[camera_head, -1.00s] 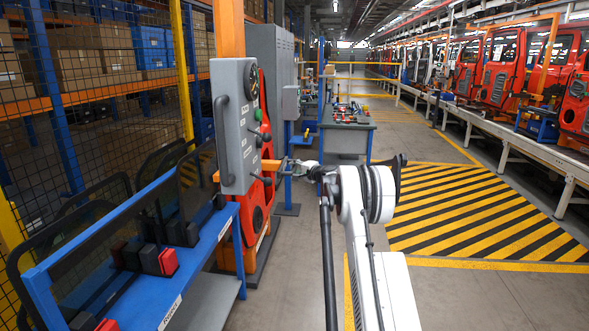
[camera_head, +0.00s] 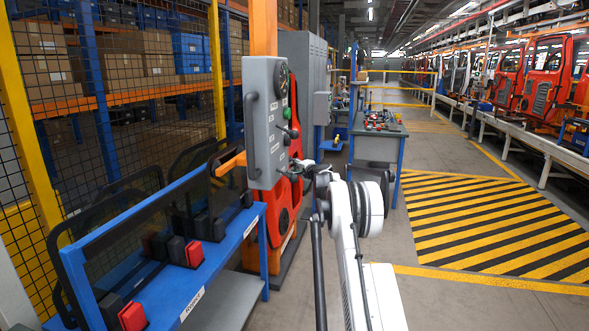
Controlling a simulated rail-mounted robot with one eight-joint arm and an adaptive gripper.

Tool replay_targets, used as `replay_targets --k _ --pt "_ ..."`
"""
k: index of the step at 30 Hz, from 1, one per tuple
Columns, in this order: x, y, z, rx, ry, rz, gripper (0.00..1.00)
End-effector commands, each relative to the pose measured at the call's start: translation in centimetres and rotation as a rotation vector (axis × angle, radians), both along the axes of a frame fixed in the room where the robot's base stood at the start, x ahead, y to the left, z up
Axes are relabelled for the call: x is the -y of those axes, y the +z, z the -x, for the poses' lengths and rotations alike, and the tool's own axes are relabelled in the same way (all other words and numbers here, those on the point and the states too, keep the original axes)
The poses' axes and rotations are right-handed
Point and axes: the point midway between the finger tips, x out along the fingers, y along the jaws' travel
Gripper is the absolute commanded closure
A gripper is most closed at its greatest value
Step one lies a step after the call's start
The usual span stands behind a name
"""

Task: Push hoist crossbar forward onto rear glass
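The grey hoist control panel (camera_head: 270,122), with a gauge and a side handle, hangs at the orange post. An orange bar (camera_head: 230,163), which looks like the hoist crossbar, sticks out left from behind the panel, above the blue rack's far end. The panel hides its middle. Dark-framed rear glass panes (camera_head: 125,237) stand upright in the blue rack at left. The bar's tip is close to the far pane; I cannot tell if they touch. My gripper (camera_head: 305,168) is just right of the panel, near the bar's hidden right part. Its fingers are partly hidden, so its grip is unclear.
The blue rack (camera_head: 222,228) carries red and black blocks (camera_head: 194,254). A red door (camera_head: 281,205) stands behind the panel. A tool table (camera_head: 380,143) is beyond my arm. The striped floor area (camera_head: 490,225) at right is clear.

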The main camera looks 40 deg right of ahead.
Motion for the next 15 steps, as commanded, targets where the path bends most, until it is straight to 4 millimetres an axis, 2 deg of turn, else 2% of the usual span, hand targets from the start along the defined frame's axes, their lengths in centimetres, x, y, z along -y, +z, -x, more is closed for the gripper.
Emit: replay_targets --k 1,6,15 --pt "0.04 0.13 0.03 0.0 0.0 -0.001 0.85" --pt "0.05 0.09 0.05 0.0 0.0 0.0 0.65" --pt "0.03 0.09 0.21 0.0 0.0 0.0 0.65"
